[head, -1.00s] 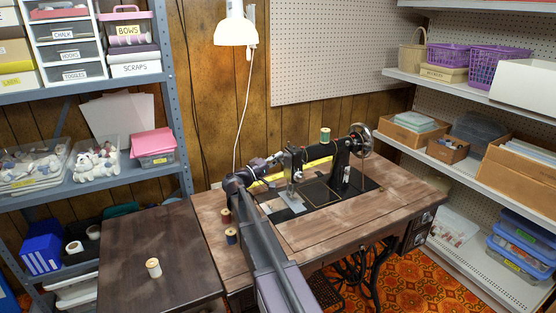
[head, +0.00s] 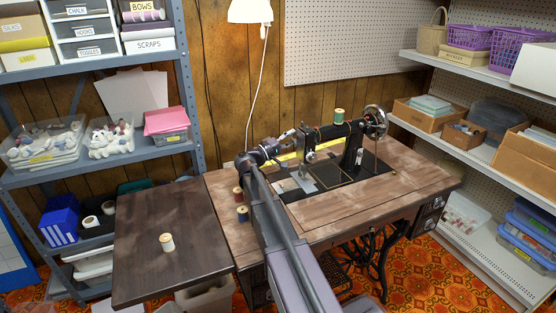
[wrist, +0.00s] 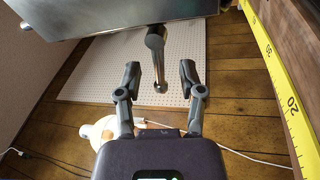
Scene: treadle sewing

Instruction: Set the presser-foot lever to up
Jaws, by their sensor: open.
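The black sewing machine (head: 350,150) stands on its wooden treadle table, with its needle end facing left. My gripper (head: 294,133) is at that end, close to the machine head. In the wrist view my gripper (wrist: 160,75) is open. A metal lever with a rounded tip (wrist: 157,70), apparently the presser-foot lever, hangs from the machine head (wrist: 110,14) between the two fingers. There is a visible gap on each side, and neither finger appears to touch it. The lever is too small to make out in the head view.
A green spool (head: 339,115) sits on top of the machine. A yellow measuring tape (wrist: 280,75) runs along the table edge.

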